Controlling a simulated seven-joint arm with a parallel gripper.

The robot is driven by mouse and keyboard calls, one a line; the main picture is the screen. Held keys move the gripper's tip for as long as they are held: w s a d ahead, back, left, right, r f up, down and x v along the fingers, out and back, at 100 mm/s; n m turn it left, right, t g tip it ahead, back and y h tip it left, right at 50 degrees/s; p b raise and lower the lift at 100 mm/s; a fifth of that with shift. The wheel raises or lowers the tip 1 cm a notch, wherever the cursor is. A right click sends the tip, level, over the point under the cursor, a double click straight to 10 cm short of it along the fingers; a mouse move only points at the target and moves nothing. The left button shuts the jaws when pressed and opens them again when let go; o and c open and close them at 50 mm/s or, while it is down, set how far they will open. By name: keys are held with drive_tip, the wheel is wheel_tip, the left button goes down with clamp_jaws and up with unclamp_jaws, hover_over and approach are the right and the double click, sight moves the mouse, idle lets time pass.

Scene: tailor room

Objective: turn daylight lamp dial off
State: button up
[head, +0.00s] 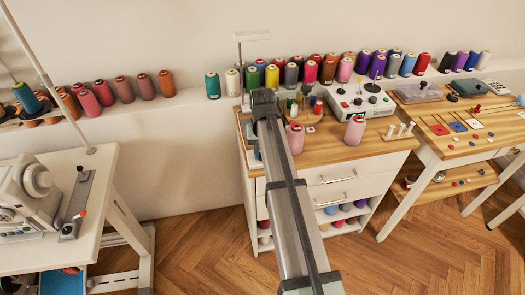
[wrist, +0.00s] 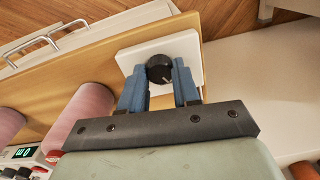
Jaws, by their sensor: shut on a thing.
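The black round dial (wrist: 159,66), with a light pointer mark, sits on a white square plate (wrist: 188,46) in the wrist view. My gripper (wrist: 160,76) has its two blue fingers on either side of the dial, shut on it. In the head view my arm runs up to the left end of the wooden-topped cabinet and hides the dial and fingers. The white daylight lamp (head: 252,36) stands there, its thin post rising behind my arm. I cannot tell from the frames whether the lamp is lit.
Pink thread cones (head: 355,130) stand on the cabinet top (head: 325,147), close to my gripper in the wrist view. A white control box (head: 360,102) is behind them. Thread spools line the wall shelf. A sewing machine (head: 28,195) stands on a table at left.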

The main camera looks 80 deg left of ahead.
drive_tip(key=n, duration=0.5)
drive_tip(key=shift+n, duration=0.4)
idle(0.4)
drive_tip(key=o, duration=1.1)
drive_tip(key=shift+c, duration=0.2)
drive_tip(key=shift+r, duration=0.1)
wheel_tip(320, 180, up, 14)
